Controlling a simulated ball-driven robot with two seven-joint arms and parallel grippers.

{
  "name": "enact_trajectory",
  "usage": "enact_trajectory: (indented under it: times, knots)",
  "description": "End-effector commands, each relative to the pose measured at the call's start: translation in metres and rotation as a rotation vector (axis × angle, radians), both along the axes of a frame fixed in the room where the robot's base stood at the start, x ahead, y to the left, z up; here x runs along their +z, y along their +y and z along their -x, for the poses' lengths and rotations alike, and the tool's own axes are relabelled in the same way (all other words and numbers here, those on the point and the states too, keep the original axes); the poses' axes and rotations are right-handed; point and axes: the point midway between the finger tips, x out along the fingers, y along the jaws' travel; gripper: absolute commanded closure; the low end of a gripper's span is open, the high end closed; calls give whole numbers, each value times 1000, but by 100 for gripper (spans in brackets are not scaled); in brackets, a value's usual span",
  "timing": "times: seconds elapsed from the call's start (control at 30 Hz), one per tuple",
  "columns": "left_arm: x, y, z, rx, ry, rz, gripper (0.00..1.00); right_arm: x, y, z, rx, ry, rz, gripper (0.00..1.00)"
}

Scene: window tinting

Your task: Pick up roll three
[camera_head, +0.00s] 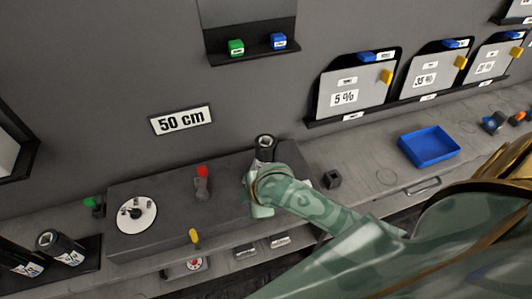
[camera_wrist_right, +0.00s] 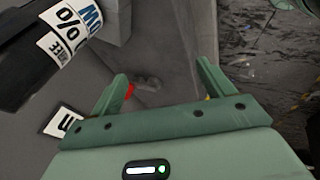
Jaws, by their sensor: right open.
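A dark roll, roll three (camera_head: 264,149), shows its round upper end just behind my right gripper at the back of the grey bench block; the arm hides its lower part. In the right wrist view a dark roll (camera_wrist_right: 45,42) with a white label, partly readable as "REE" and "%", lies across the upper left, outside the fingers. My right gripper (camera_wrist_right: 161,75) is open, with nothing between its fingers. In the head view the right gripper (camera_head: 261,207) is mostly hidden by its own wrist. My left gripper is not in view.
More dark rolls (camera_head: 62,247) stand at the far left. A white dial (camera_head: 136,215) and a red-topped lever (camera_head: 202,183) are on the block left of my gripper. A small black holder (camera_head: 332,179) and a blue tray (camera_head: 429,147) are to the right.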

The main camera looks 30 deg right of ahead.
Motion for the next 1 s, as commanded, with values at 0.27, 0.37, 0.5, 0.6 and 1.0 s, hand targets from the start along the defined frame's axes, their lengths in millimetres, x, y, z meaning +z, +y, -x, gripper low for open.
enact_trajectory:
  times: [0.27,0.37,0.5,0.6,1.0]
  knots:
    - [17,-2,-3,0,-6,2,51,84,-12,-66,598,129,208,19]
    - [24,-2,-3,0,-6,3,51,127,-47,-81,795,223,298,19]
    - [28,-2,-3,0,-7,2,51,177,-89,-89,960,323,348,19]
    - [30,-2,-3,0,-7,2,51,198,-107,-89,1018,360,351,19]
    - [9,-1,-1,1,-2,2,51,129,-112,-87,1049,380,342,19]
